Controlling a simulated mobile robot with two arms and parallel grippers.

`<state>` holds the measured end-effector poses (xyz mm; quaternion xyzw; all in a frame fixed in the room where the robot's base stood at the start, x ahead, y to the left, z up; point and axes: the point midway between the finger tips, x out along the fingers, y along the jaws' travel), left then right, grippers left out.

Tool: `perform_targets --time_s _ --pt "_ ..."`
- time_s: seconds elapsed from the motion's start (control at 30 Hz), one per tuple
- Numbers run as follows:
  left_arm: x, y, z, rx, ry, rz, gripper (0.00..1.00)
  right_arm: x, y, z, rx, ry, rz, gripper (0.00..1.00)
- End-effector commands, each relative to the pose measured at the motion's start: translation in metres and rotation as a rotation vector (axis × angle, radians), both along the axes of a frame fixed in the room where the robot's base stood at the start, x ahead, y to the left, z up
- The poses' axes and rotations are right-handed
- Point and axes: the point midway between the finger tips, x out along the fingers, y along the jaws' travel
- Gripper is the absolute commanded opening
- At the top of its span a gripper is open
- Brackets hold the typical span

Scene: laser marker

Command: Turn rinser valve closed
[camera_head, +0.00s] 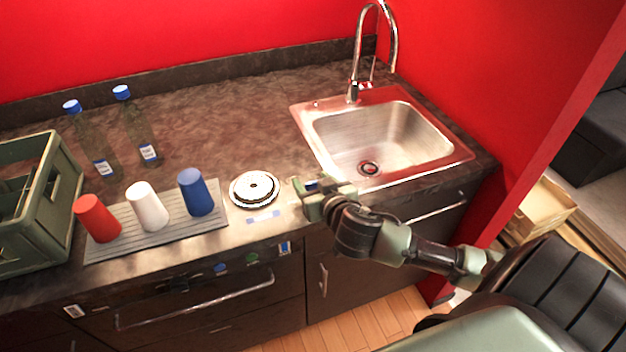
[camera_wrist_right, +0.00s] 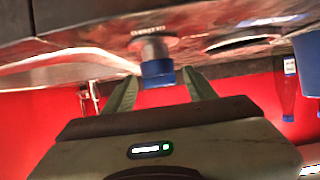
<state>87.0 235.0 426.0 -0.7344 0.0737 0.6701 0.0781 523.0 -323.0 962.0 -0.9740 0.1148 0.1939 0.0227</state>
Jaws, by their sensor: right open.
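The round rinser (camera_head: 254,188), white with a dark ring, sits in the counter near its front edge; its dark rim (camera_wrist_right: 240,43) also shows in the wrist view. The rinser valve, a blue knob on a short metal stem (camera_wrist_right: 157,73), stands on the counter to the right of the rinser. In the head view the valve (camera_head: 311,184) is mostly hidden by my gripper. My right gripper (camera_head: 308,190) is open, its fingertips (camera_wrist_right: 159,77) on either side of the blue knob. I cannot tell whether they touch it. My left gripper is out of view.
Red, white and blue cups (camera_head: 192,193) stand on a ribbed grey mat (camera_head: 110,247) left of the rinser. A green crate (camera_head: 62,190) is at far left, and two blue-capped bottles (camera_head: 137,128) stand behind. A sink (camera_head: 385,140) with a tall faucet (camera_head: 354,80) lies behind my gripper.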

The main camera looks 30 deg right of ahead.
Motion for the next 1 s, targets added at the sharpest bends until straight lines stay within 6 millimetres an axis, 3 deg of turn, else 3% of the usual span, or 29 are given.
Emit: perform_targets --time_s 0.27,0.47,0.5,1.0 --pt "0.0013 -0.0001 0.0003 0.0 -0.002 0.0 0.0 0.0022 -0.0005 -0.0013 0.001 0.0 0.0 0.56" --pt "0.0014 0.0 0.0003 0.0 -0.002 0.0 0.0 0.002 -0.0005 -0.0012 0.001 0.001 0.0 0.04" --pt "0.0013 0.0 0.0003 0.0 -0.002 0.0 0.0 0.002 -0.0005 -0.0012 0.001 0.001 0.0 0.0" --pt "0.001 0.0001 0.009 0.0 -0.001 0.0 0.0 0.0011 -0.0022 -0.0001 -0.001 0.003 0.137 0.0"
